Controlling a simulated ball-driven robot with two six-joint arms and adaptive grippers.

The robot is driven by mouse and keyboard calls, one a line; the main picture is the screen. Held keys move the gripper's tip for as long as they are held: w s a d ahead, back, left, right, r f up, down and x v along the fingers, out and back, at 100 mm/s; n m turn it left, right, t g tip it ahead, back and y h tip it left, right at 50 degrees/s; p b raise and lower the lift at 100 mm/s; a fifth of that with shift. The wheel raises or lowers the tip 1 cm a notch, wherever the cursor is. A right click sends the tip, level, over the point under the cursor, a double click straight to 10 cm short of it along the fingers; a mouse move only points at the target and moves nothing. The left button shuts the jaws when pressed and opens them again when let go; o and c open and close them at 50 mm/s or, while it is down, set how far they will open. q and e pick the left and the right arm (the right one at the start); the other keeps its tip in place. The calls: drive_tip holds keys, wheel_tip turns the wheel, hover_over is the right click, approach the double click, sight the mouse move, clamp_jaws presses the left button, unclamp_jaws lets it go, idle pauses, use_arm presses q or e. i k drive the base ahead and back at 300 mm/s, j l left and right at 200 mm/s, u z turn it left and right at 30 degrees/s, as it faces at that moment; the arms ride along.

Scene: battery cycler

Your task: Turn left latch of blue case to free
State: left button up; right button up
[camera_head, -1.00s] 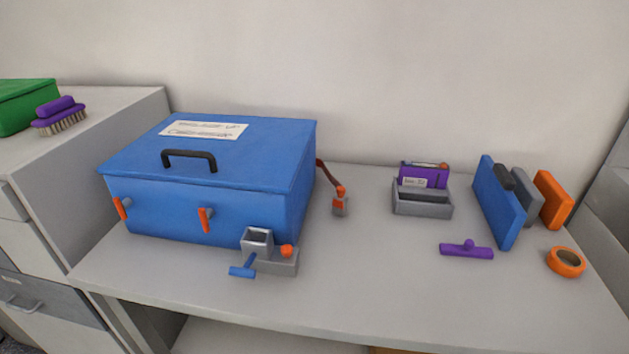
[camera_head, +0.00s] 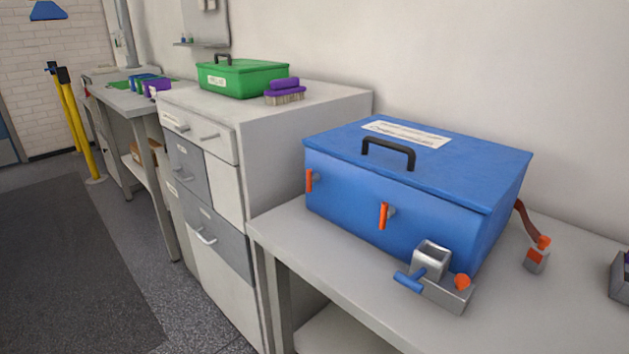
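The blue case (camera_head: 420,185) stands on the grey bench at the right of the head view, with its lid down, a black handle and a white label on top. Its left latch (camera_head: 309,181) is an orange bar standing upright on the front face, near the left edge. A second orange latch (camera_head: 383,216), also upright, is on the front face further right. Neither of my grippers shows in the view.
A grey metal device (camera_head: 447,292) with a blue T-handle (camera_head: 409,281) stands in front of the case's right part. Open floor lies at left.

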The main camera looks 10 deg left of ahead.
sight(311, 178)
drive_tip(key=j+u, duration=0.15)
drive_tip(key=j, duration=0.25)
drive_tip(key=i+j+u, duration=0.15)
drive_tip(key=j, duration=0.25)
drive_tip(key=j+u, duration=0.15)
drive_tip(key=j, duration=0.25)
drive_tip(key=i+j+u, duration=0.15)
drive_tip(key=j, duration=0.2)
